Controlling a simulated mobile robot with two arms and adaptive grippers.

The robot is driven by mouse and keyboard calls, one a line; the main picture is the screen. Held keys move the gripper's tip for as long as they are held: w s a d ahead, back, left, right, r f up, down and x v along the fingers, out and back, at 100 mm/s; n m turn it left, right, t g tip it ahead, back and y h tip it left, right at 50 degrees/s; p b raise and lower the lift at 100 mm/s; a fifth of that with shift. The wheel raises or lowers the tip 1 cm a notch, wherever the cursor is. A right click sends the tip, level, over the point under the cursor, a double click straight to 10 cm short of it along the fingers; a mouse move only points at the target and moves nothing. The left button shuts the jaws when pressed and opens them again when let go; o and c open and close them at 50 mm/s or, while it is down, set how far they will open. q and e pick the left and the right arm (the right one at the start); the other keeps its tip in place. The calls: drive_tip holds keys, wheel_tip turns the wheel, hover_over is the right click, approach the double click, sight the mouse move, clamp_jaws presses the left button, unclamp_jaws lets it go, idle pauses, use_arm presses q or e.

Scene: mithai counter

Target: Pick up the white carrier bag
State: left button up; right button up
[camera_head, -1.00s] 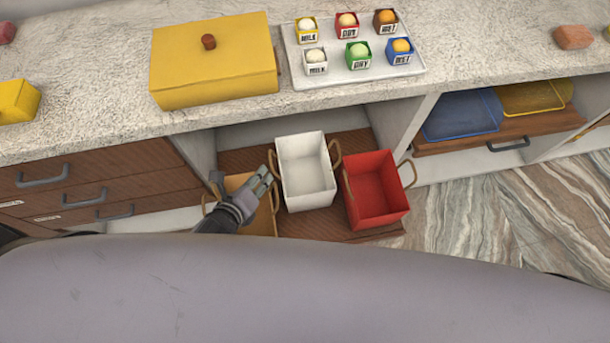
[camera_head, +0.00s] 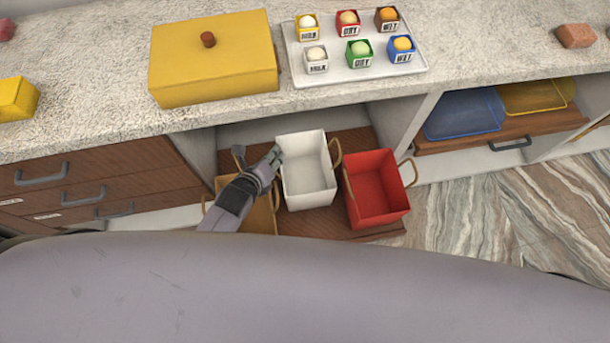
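The white carrier bag (camera_head: 309,183) stands upright and open-topped on the brown pull-out shelf, between two other bags. Its right tan handle shows. Its left handle is mostly hidden behind my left gripper. My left gripper (camera_head: 257,155) is over the bag's left side with its fingers spread apart. One finger overlaps the bag's upper left rim in the picture; I cannot tell whether it touches. The other finger is farther left. Nothing shows between the fingers. My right gripper is not in view.
A red bag (camera_head: 376,203) stands close on the right, and a tan bag (camera_head: 260,216) is on the left, partly covered by my arm. The counter (camera_head: 120,128) overhangs behind, holding a yellow box (camera_head: 214,70) and a tray (camera_head: 349,72) of sweets. Marbled floor (camera_head: 480,210) is clear at right.

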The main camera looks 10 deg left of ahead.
use_arm(q)
drive_tip(key=shift+c, duration=0.2)
clamp_jaws()
idle(0.5)
